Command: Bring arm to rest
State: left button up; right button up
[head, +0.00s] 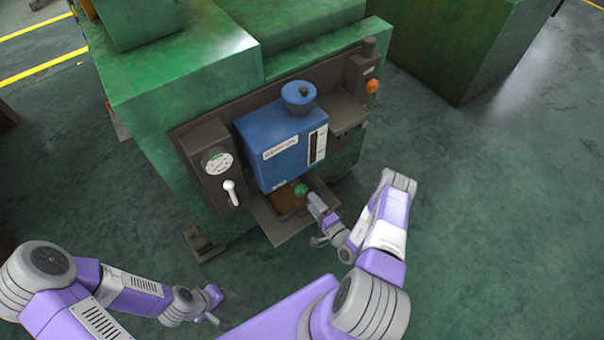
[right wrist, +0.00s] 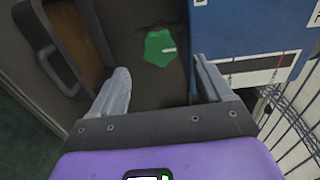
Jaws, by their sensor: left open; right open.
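My right arm reaches up to the front of the green machine (head: 200,70). Its gripper (head: 316,222) is close to the open tray (head: 285,226) under the blue box (head: 280,145). In the right wrist view the gripper (right wrist: 160,90) is open, with nothing between its fingers. My left gripper (head: 226,306) is low at the bottom of the head view, open and empty, away from the machine.
A gauge (head: 217,160) and a white lever (head: 231,192) are on the panel left of the blue box. An orange button (head: 373,86) is at its right. Another green machine (head: 450,40) stands behind. The floor (head: 500,230) at right is clear.

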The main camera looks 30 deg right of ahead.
jog(key=s+a+r+n+g+y, duration=0.1)
jog(key=s+a+n+g+y, duration=0.25)
jog(key=a+g+y, duration=0.45)
jog(key=s+a+r+n+g+y, duration=0.1)
jog(key=s+a+n+g+y, duration=0.25)
jog(key=a, duration=0.95)
jog(key=s+n+g+h, duration=0.4)
jog(key=s+g, duration=0.7)
jog(key=s, duration=0.2)
jog(key=w+n+t+h, duration=0.1)
jog(key=w+t+h, duration=0.1)
jog(key=w+r+n+t+h, duration=0.1)
jog(key=w+n+t+h, duration=0.1)
jog(key=w+t, duration=0.1)
jog(key=shift+w+r+h, duration=0.2)
jog(key=shift+w+h, duration=0.05)
jog(key=shift+w, duration=0.05)
